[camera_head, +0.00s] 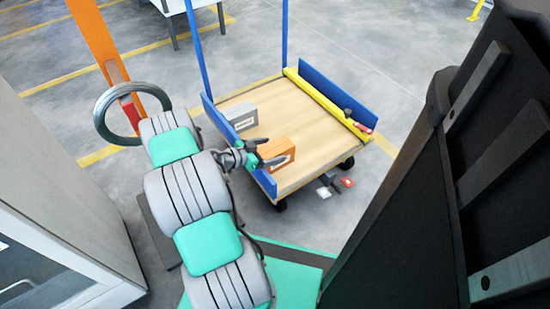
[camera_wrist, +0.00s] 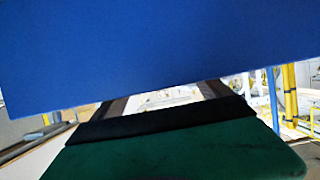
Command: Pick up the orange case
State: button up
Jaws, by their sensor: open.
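The orange case (camera_head: 280,151) stands on the wooden deck of a cart, near its left edge, with a pale label on its front side. My gripper (camera_head: 267,152) is open, with its dark fingers at the left side of the case, by the cart's blue left panel. I cannot tell whether the fingers touch the case, and they hide part of it. In the wrist view a blue surface (camera_wrist: 150,45) fills the top, and a dark green shape with a black edge lies below. The case cannot be made out there.
A grey case (camera_head: 240,116) stands behind the orange one on the cart deck (camera_head: 305,115). Blue panels (camera_head: 338,88) close the cart's ends, and a yellow bar (camera_head: 325,100) lies along the right one. An orange post (camera_head: 97,45) with a grey ring stands left.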

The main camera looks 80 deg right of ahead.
grip_shut()
dwell(0.8)
jog(key=shift+r, duration=0.1)
